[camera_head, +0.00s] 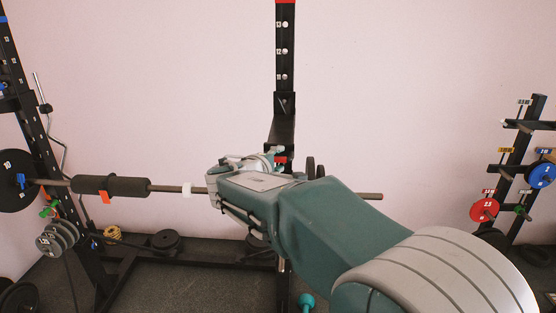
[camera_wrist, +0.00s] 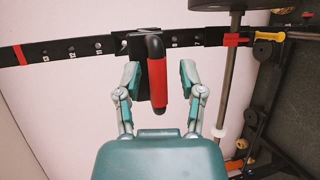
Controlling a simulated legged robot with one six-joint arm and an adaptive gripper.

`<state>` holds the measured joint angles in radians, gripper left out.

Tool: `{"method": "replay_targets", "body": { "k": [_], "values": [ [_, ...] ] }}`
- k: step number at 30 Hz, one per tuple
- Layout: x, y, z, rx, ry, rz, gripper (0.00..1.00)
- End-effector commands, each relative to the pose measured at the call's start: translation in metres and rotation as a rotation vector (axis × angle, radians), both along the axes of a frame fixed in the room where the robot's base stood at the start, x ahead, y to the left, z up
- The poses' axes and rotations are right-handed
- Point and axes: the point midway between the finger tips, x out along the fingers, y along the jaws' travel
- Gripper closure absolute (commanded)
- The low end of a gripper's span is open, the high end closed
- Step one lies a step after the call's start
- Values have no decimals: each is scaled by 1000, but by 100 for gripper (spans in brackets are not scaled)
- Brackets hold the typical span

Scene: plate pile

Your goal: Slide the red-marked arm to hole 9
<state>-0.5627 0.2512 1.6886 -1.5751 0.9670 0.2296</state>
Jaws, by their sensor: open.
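The black upright (camera_head: 285,65) with numbered holes stands in the middle of the head view. It crosses the top of the wrist view (camera_wrist: 80,48). The arm's bracket (camera_head: 284,125) wraps the upright below the upper holes. In the wrist view, the black arm (camera_wrist: 156,68) with its red mark (camera_wrist: 187,78) juts from the bracket (camera_wrist: 128,43) toward my gripper. My gripper (camera_wrist: 163,88) is open, one finger on each side of the arm; contact is unclear. In the head view my gripper (camera_head: 238,168) hides most of the arm. The bracket covers the holes behind it.
A barbell (camera_head: 165,188) with a black plate (camera_head: 16,180) at its left end lies across the rack, behind my gripper. A left upright (camera_head: 32,110) and a right plate stand (camera_head: 520,145) flank the space. Bare wall surrounds the upper middle upright.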

Motion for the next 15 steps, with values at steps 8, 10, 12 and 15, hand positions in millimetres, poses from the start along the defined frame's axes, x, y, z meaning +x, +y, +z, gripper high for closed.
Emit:
{"method": "replay_targets", "body": {
  "k": [8,10,12,15],
  "values": [
    [0,0,1,1,0,0,85],
    [0,-2,1,2,-1,0,100],
    [0,-3,1,3,0,-2,100],
    [0,-5,1,3,1,-4,100]
  ]
}}
